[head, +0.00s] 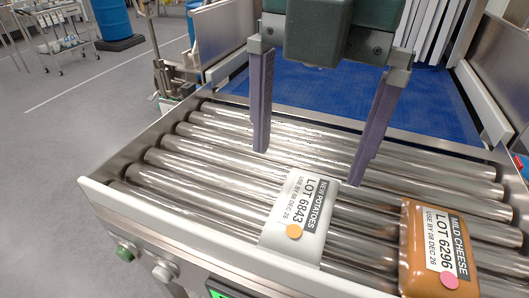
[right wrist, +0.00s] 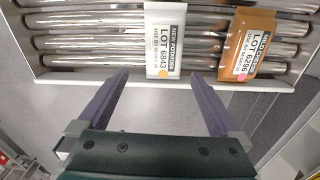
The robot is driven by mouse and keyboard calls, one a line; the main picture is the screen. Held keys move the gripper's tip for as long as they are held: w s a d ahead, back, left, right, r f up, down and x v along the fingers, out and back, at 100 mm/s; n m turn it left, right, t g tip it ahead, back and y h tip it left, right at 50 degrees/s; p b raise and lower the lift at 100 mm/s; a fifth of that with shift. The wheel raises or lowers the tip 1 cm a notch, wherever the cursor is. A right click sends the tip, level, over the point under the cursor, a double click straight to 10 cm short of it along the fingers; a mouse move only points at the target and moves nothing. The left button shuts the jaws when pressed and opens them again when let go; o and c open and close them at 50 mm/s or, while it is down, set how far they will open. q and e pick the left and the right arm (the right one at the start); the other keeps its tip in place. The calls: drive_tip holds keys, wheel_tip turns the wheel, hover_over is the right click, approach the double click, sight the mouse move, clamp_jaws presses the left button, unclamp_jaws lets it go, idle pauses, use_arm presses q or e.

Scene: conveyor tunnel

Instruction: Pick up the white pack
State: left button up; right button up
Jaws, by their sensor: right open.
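The white pack (head: 299,217) lies on the conveyor rollers, labelled "New potatoes, lot 6843" with an orange dot. It also shows at the top of the right wrist view (right wrist: 165,40). My right gripper (head: 308,168) is open and empty, its two purple fingers pointing down above the rollers, behind the white pack in the head view. In the right wrist view its fingers (right wrist: 163,80) spread to either side of the pack's near end, apart from it. My left gripper is not in view.
An orange-brown pack (head: 438,250) labelled "Mild cheese, lot 6296" lies to the right of the white pack, with a gap between them. A pale rail (head: 200,245) edges the rollers (head: 190,180) in front. A blue belt (head: 330,95) lies behind. The rollers at left are clear.

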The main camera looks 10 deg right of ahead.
sight(305, 200)
drive_tip(key=shift+w+d+f+n, duration=0.3)
drive_tip(key=shift+d+f, duration=0.05)
drive_tip(key=shift+f, duration=0.1)
drive_tip(key=shift+d+f, duration=0.15)
wheel_tip(305, 200, down, 9)
drive_tip(key=shift+w+f, duration=0.1)
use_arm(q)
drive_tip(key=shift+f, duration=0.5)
use_arm(e)
drive_tip(key=shift+c, duration=0.2)
drive_tip(key=c, duration=1.5)
clamp_jaws()
